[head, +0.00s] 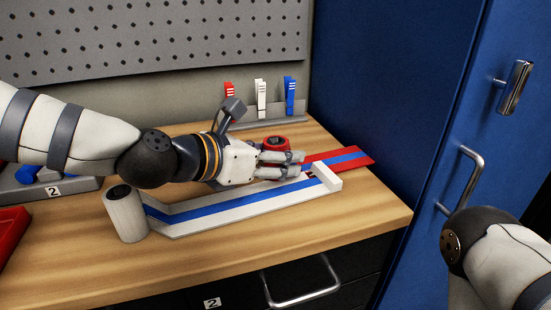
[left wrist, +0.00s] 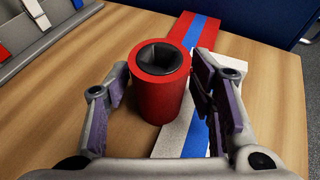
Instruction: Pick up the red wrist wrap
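A red roll with a dark hollow centre, which looks like the red wrist wrap (head: 277,142), stands upright on the wooden bench. In the head view my left gripper partly hides it. In the left wrist view the red wrist wrap (left wrist: 160,92) stands between the two fingers, and its top and front show. My left gripper (head: 300,163) is open, low over the bench, with one finger on each side of the roll. In the left wrist view the fingers (left wrist: 160,75) are close to its sides; I cannot tell whether they touch. My right gripper is out of view.
A long white strip with a blue stripe (head: 230,207) runs along the bench, with a white roll (head: 126,214) at its left end and a red part (head: 352,157) at its right. Coloured clips (head: 261,98) stand behind. A blue cabinet (head: 400,90) bounds the right.

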